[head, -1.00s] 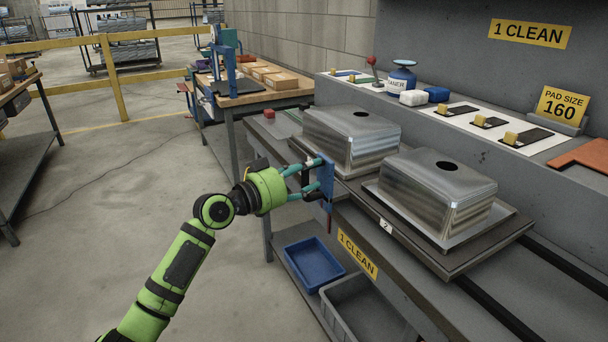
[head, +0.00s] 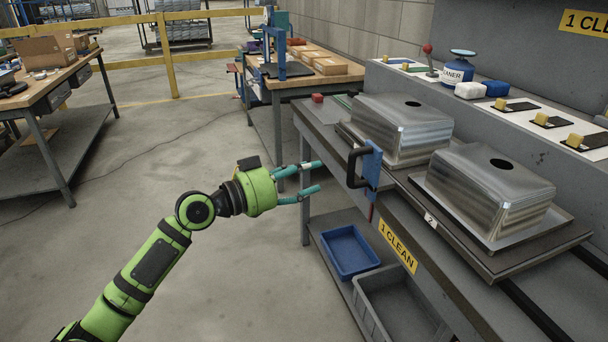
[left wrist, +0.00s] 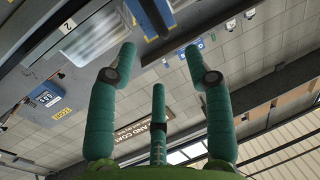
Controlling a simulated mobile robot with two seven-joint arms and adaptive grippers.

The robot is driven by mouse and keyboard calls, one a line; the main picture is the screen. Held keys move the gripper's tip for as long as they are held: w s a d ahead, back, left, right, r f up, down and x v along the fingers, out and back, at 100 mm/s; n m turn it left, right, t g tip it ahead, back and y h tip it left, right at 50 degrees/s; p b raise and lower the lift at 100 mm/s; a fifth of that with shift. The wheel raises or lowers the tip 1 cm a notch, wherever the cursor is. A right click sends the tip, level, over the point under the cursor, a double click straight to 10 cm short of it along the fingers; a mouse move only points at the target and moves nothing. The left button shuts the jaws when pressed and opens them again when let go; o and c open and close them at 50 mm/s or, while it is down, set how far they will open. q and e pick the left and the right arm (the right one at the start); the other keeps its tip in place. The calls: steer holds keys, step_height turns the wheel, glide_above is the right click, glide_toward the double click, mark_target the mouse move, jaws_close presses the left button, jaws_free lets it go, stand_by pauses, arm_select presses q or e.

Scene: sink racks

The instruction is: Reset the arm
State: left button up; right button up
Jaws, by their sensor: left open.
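My left gripper (head: 310,180) is open and empty in the head view, beside the front edge of the bench. Its teal fingers point right toward a blue plate with a black handle (head: 358,167) at the bench edge, with a gap between them. The left wrist view shows the fingers (left wrist: 160,65) spread apart, with part of the blue plate (left wrist: 157,8) beyond them at the top. My green left arm reaches in from the lower left. My right gripper is not in view.
Two steel sinks (head: 400,128) (head: 490,190) sit upside down on a rack (head: 475,246) on the bench. A blue bin (head: 349,250) and a grey bin (head: 372,302) are below. A wooden table (head: 310,82) stands behind; open floor lies left.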

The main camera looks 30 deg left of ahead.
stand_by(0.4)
